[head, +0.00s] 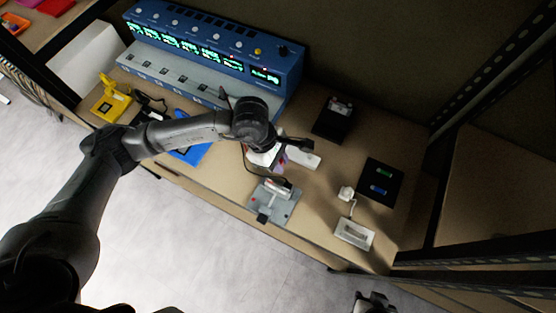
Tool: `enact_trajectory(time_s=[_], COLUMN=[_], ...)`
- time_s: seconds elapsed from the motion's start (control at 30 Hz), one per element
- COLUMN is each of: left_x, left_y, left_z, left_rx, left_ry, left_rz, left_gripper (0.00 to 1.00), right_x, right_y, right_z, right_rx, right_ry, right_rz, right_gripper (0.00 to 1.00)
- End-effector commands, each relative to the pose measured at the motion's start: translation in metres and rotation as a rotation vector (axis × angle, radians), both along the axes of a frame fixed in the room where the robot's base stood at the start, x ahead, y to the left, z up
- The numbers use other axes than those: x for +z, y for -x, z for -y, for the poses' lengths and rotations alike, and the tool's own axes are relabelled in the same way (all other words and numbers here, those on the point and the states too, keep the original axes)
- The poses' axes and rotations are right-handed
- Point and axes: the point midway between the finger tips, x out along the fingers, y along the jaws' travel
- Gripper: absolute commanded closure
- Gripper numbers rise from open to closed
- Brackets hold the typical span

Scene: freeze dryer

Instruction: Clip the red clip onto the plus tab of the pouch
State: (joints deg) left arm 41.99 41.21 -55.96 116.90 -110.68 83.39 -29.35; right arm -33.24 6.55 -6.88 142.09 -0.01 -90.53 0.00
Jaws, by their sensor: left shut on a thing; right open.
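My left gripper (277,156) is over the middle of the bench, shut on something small. A bit of red shows there, perhaps the red clip (284,161), mostly hidden by the gripper and wrist. A grey fixture plate (284,211) with a black clamp lies just in front of it, with a small red mark at its left edge. A silvery piece on this plate may be the pouch (278,186); I cannot make out its plus tab. My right gripper (373,301) is at the bottom edge, open and away from the bench.
A blue instrument with lit green displays (210,47) stands at the back left. A yellow device (111,103) and a blue object (190,153) lie left. A black block (333,120), a black mat (381,187) and a white-framed piece (354,233) are right. Dark rack posts bound the right side.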

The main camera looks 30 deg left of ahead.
Motion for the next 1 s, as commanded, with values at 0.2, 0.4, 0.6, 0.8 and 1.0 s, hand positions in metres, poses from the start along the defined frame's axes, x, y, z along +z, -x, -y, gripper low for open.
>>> enact_trajectory(time_s=[0.2, 0.4, 0.6, 0.8, 1.0], left_x=[0.002, 0.002, 0.001, 0.002, 0.002], left_y=[0.000, 0.002, 0.014, 0.022, 0.021], left_z=[0.000, -0.002, -0.010, -0.015, -0.015], left_rx=[0.001, 0.001, 0.002, 0.001, 0.001], left_ry=[0.000, 0.000, 0.000, 0.000, 0.000], left_rz=[0.000, 0.000, -0.001, 0.001, 0.001], left_gripper=[1.00, 1.00, 1.00, 1.00, 1.00], right_x=[0.001, 0.001, -0.001, -0.001, -0.002], right_y=[0.000, 0.000, 0.000, 0.000, 0.000], right_z=[0.000, 0.001, 0.002, 0.003, 0.003], right_rx=[0.000, 0.002, 0.006, 0.007, 0.006], right_ry=[0.000, 0.002, 0.008, 0.011, 0.009], right_rz=[0.000, 0.000, 0.000, 0.000, 0.000], right_gripper=[0.57, 0.57, 0.57, 0.57, 0.57])
